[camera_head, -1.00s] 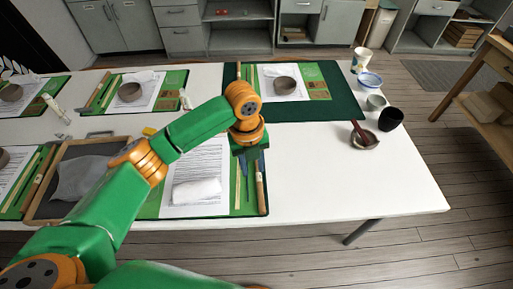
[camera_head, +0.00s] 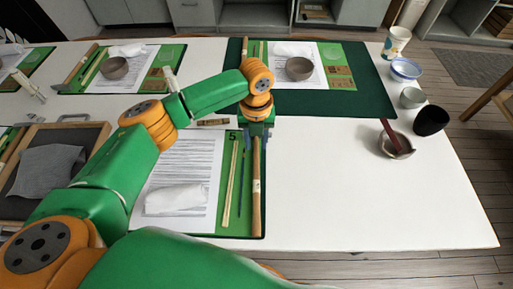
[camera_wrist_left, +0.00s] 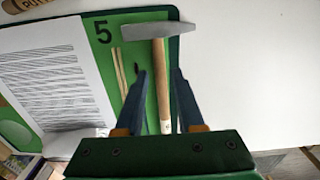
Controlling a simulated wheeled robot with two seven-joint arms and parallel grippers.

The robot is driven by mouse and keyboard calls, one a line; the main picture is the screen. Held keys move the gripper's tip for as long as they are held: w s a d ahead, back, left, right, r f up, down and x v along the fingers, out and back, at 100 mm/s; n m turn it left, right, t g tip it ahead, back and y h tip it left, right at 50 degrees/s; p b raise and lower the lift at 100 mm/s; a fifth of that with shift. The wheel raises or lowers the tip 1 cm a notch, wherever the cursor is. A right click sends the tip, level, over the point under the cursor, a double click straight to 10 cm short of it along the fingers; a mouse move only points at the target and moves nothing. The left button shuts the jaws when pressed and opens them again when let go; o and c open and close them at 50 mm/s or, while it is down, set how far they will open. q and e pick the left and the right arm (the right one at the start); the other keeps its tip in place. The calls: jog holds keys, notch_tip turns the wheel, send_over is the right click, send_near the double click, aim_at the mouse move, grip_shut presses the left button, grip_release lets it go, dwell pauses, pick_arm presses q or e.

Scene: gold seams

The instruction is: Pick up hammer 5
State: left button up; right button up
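Hammer 5 shows in the left wrist view with a grey metal head (camera_wrist_left: 158,31) and a wooden handle (camera_wrist_left: 162,85). Its handle (camera_head: 256,195) also shows in the head view, along the right edge of a green mat (camera_head: 230,222); the head is hidden behind my gripper there. The mat bears the number 5 (camera_wrist_left: 103,31). My left gripper (camera_wrist_left: 160,75) is open, with a blue-tipped finger on each side of the handle, below the hammer head in the picture. I see no clear contact. In the head view my left gripper (camera_head: 258,138) hangs over the handle's far end. My right gripper is out of view.
Thin sticks (camera_head: 230,185), a printed sheet and a folded white cloth (camera_head: 177,200) share the mat. A dark green mat with a bowl (camera_head: 299,68) lies behind. A dark cup (camera_head: 431,120) and a bowl with a pestle (camera_head: 397,146) stand right. The table right of the hammer is bare.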

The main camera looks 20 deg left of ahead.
pick_arm(q)
notch_tip(320, 180, down, 2)
grip_shut()
jog(key=shift+r, duration=0.15)
